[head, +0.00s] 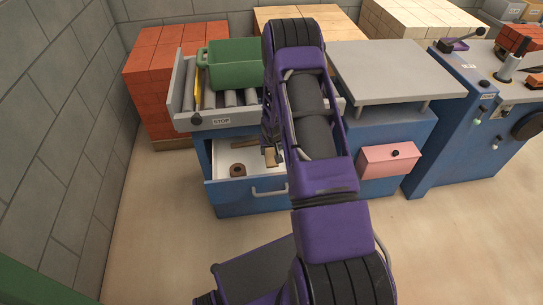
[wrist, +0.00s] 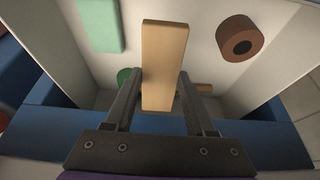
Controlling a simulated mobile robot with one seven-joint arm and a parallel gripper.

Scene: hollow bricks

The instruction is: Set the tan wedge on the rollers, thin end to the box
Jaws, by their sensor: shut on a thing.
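My gripper (wrist: 159,76) is shut on the tan wedge (wrist: 165,42), a long tan piece standing out between the fingers in the wrist view. In the head view the tan wedge (head: 271,157) is small, over the open drawer, and my arm hides most of my gripper. I cannot tell which end is thin. The rollers (head: 232,98) lie in a grey-framed conveyor above the drawer. The green box (head: 230,66) sits on the rollers towards the back.
The open white drawer (head: 222,160) holds a brown ring (wrist: 240,38), a green block (wrist: 98,24) and other small pieces. A yellow piece (head: 198,95) stands at the rollers' left side.

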